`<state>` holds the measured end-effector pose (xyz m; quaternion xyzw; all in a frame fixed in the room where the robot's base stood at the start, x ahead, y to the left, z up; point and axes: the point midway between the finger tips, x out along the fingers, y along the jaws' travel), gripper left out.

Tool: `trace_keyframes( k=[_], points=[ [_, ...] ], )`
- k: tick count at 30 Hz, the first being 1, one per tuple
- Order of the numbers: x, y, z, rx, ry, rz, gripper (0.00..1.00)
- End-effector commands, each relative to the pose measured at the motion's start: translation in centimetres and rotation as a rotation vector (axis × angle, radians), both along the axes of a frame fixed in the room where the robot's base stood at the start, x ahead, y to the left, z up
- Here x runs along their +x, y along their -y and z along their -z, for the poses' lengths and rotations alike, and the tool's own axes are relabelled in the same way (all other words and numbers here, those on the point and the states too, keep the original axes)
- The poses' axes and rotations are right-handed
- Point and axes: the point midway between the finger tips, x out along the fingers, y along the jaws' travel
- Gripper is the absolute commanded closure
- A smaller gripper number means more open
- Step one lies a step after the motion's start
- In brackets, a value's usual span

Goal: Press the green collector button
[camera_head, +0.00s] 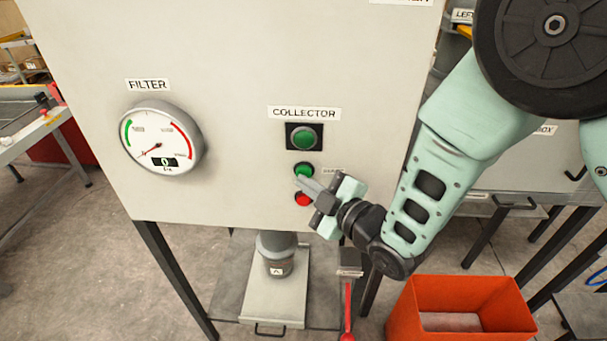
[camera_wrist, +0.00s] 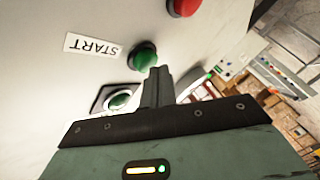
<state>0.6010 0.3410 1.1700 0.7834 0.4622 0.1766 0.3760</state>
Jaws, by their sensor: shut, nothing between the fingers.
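The grey-white panel carries a COLLECTOR label (camera_head: 304,113) above a large green round piece (camera_head: 304,137) in a black square frame. Below it is a smaller green button (camera_head: 303,170) and then a red button (camera_head: 303,199). In the wrist view the small green button (camera_wrist: 142,56) sits beside an upside-down START label (camera_wrist: 92,46); the framed green piece (camera_wrist: 119,100) and red button (camera_wrist: 184,6) also show. My gripper (camera_head: 303,183) is shut and empty, its fingertips (camera_wrist: 158,73) at the small green button's edge. I cannot tell whether they touch it.
A FILTER gauge (camera_head: 160,143) reading 0 is on the panel's left. A grey pipe (camera_head: 275,255) marked A hangs below the panel. An orange bin (camera_head: 460,310) stands at the lower right, near a red-handled lever (camera_head: 348,310).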

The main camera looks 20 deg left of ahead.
Motion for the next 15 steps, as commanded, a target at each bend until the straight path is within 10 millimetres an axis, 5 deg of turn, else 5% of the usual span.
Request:
trace_keyframes(
  k=[15],
  points=[
    [0.61,-0.12,0.03,-0.001,0.000,0.001,1.00]
  ],
)
